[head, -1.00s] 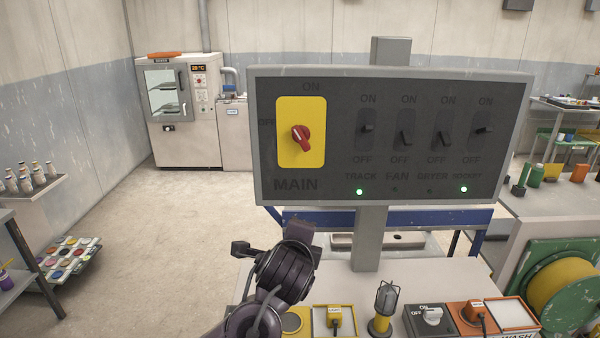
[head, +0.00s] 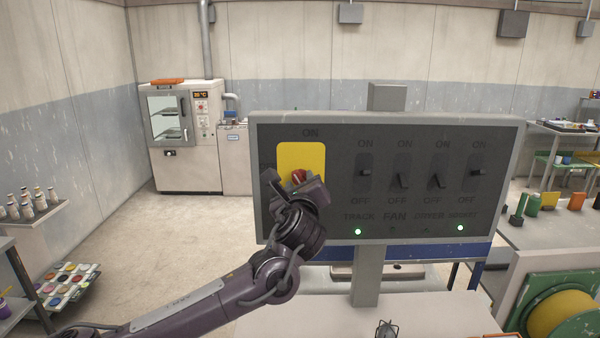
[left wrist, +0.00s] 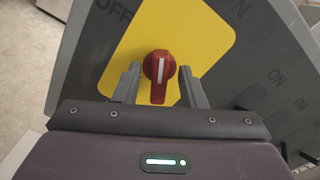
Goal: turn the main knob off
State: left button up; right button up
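The main knob (left wrist: 159,72) is a red rotary knob with a white pointer line, on a yellow plate (left wrist: 205,33) at the left of a dark switch panel (head: 345,142). In the head view the knob (head: 299,176) is partly hidden by my left gripper (head: 298,184). In the left wrist view my left gripper (left wrist: 160,85) is open, with one finger on each side of the knob and a gap showing at both sides. The MAIN label is covered by my arm in the head view. My right gripper is not in view.
The panel also carries track (head: 364,174), fan (head: 402,181), dryer (head: 437,181) and booth (head: 474,173) switches. Green lamps glow under track and booth. A bench (head: 310,320) stands below the panel, and a kiln (head: 182,135) stands at the back left.

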pick_arm(q)
jog(key=shift+w, duration=0.6)
jog(key=c, duration=0.8)
jog(key=shift+f+n+b, duration=0.2)
jog(key=shift+n+b, duration=0.2)
jog(key=shift+b, duration=0.15)
jog(key=n+b, duration=0.6)
jog(key=b, duration=0.1)
jog(key=shift+f+b, duration=0.2)
jog(key=shift+b, duration=0.2)
jog(key=n+b, duration=0.2)
jog(key=n, duration=0.1)
jog(key=shift+n+b, duration=0.5)
jog(key=shift+n, duration=0.5)
jog(key=shift+r, duration=0.1)
